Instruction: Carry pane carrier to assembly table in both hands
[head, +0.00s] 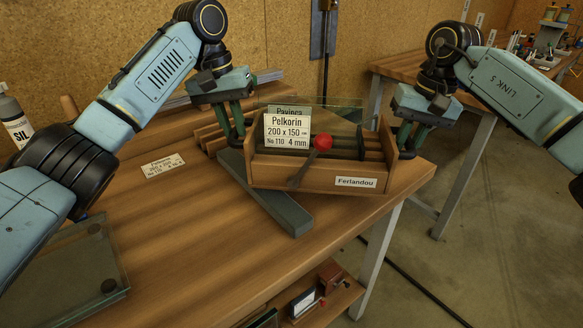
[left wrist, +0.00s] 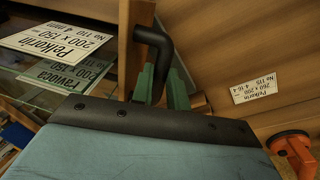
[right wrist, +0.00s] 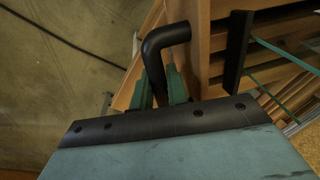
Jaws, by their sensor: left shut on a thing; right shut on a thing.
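The pane carrier (head: 315,178) is a wooden box with a "Ferlandou" label on its front, near the right edge of the wooden bench. It holds glass panes, one with a "Pelkorin 200 x 150" label (head: 288,132). My left gripper (head: 237,140) is shut on a dark bent handle (left wrist: 152,45) at the carrier's left end. My right gripper (head: 408,145) is shut on the matching handle (right wrist: 165,40) at the right end. The carrier looks slightly tilted; whether it touches the bench is unclear. The assembly table (head: 402,64) is probably the wooden-topped one at the back right.
A dark grey bar (head: 265,195) lies on the bench under the carrier's left side. A glass pane with dark knobs (head: 75,265) lies front left, and a SIL bottle (head: 14,122) stands at the far left. Bare floor (head: 480,190) separates the bench from the far table.

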